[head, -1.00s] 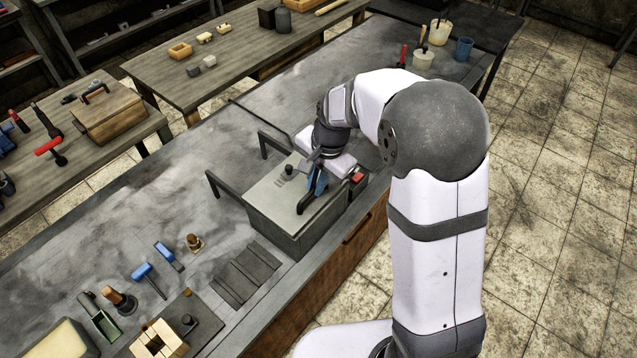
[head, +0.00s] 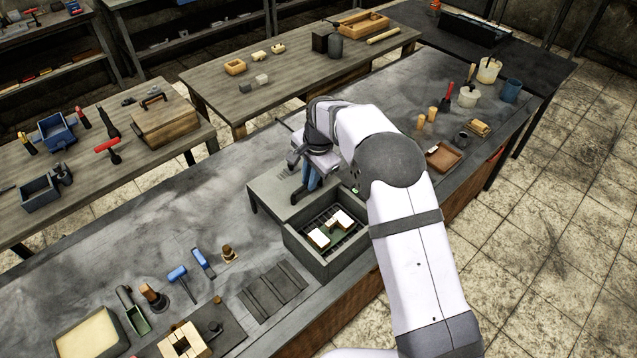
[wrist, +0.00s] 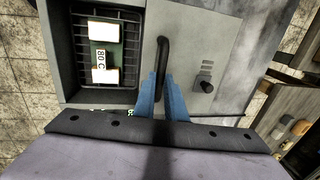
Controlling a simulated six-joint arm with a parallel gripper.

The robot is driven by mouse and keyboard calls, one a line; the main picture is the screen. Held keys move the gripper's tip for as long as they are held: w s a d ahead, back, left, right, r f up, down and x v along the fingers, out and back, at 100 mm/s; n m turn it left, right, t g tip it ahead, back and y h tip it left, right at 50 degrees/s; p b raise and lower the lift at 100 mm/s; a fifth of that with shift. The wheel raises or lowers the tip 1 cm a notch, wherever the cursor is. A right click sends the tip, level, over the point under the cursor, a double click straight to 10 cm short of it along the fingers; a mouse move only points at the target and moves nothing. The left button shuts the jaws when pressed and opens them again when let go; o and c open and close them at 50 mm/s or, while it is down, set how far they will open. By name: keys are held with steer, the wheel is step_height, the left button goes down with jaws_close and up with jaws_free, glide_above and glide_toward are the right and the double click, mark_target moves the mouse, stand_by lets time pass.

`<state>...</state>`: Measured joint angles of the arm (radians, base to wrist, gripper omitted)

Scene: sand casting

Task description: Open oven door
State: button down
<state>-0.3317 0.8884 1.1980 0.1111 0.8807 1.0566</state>
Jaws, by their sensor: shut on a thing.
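The oven is a grey box (head: 318,262) on the workbench, with its flat grey lid-like door (head: 272,192) slid off toward the back left. The opening shows a dark grate with pale blocks (head: 342,217) on a green plate inside. In the wrist view the door (wrist: 210,45) lies right of the open chamber, with its black bar handle (wrist: 162,50) and a dark knob (wrist: 207,87). My gripper (wrist: 163,92) has its blue fingers shut on the handle.
The bench behind the door looks clear.

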steer(key=shift+w+a+r, duration=0.15)
steer(key=shift+w+a, duration=0.1)
steer(key=c, duration=1.9)
jaws_free()
steer(key=shift+o, duration=0.4)
steer(key=shift+w+a, duration=0.1)
step_height(320, 180, up, 7)
steer(key=s+d+b, duration=0.1)
steer(key=b, duration=0.2)
